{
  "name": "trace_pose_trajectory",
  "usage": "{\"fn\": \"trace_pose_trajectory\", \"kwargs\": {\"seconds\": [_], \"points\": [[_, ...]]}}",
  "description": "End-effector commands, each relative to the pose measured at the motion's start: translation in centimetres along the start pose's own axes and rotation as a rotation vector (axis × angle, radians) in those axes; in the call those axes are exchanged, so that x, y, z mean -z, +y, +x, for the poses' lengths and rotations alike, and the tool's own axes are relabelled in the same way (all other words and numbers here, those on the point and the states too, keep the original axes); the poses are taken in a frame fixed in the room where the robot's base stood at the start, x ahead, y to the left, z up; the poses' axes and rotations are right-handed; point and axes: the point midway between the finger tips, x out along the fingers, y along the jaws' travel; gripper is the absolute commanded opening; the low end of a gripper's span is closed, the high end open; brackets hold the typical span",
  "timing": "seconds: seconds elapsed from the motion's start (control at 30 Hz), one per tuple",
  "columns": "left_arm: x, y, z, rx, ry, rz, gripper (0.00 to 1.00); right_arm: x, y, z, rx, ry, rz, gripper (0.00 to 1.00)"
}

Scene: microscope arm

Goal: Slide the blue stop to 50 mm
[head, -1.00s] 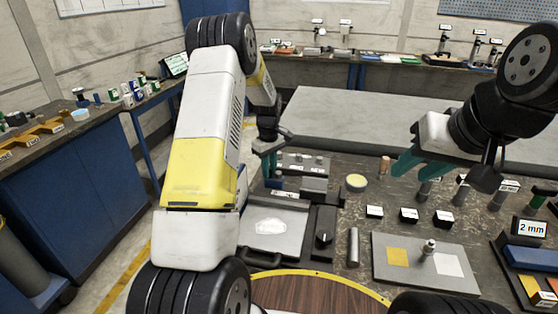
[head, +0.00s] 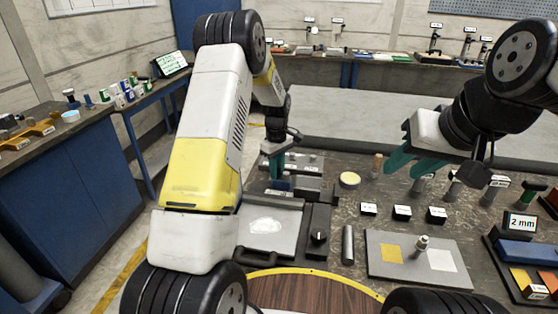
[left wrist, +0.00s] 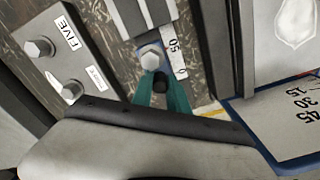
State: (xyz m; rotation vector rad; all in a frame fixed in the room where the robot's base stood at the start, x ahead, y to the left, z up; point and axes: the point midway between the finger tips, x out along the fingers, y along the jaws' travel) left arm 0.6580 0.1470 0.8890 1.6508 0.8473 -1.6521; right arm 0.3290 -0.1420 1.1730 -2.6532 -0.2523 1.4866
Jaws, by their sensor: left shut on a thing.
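My left gripper (left wrist: 165,95), with teal fingers, is shut on a small black knob (left wrist: 160,83), which appears to belong to the blue stop. In the head view this gripper (head: 277,166) points down at the rail fixture, beside the blue stop (head: 281,185). The exact stop position on the scale is partly hidden by the gripper. My right gripper (head: 405,170) is open and empty above the bench, away from the fixture.
A plate with hex bolts and a FIVE label (left wrist: 70,37) lies beside the rail. A blue-edged card with numbers (left wrist: 290,120) is at the right of the wrist view. In the head view a grey plate with coloured squares (head: 378,270) and small labelled blocks stand right.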

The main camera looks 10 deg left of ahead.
Motion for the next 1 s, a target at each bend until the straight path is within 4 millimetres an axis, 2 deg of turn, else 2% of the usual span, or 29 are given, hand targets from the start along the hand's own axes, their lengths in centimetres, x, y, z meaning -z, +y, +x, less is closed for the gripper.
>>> {"fn": "trace_pose_trajectory", "kwargs": {"seconds": [0.13,0.17,0.27,0.63,0.77,1.0], "points": [[0.0,0.1,-0.1,-0.003,0.001,-0.001,0.00,0.0,0.0,0.0,0.000,0.000,0.000,0.36],[0.1,0.1,-0.1,-0.003,0.001,-0.001,0.21,0.0,0.0,0.0,0.000,0.000,0.000,0.36],[0.1,0.1,-0.1,-0.002,0.001,-0.001,0.41,0.0,0.0,0.0,0.000,0.000,0.000,0.36],[0.1,0.0,-0.4,-0.002,0.001,-0.001,0.41,0.0,0.0,0.0,0.000,0.000,0.000,0.36],[0.1,0.1,-2.1,-0.003,0.003,0.000,0.41,0.0,0.0,0.0,0.000,0.000,0.000,0.36],[0.1,0.1,-6.1,-0.004,0.002,-0.001,0.41,0.0,0.0,0.0,0.000,0.000,0.000,0.36]]}}
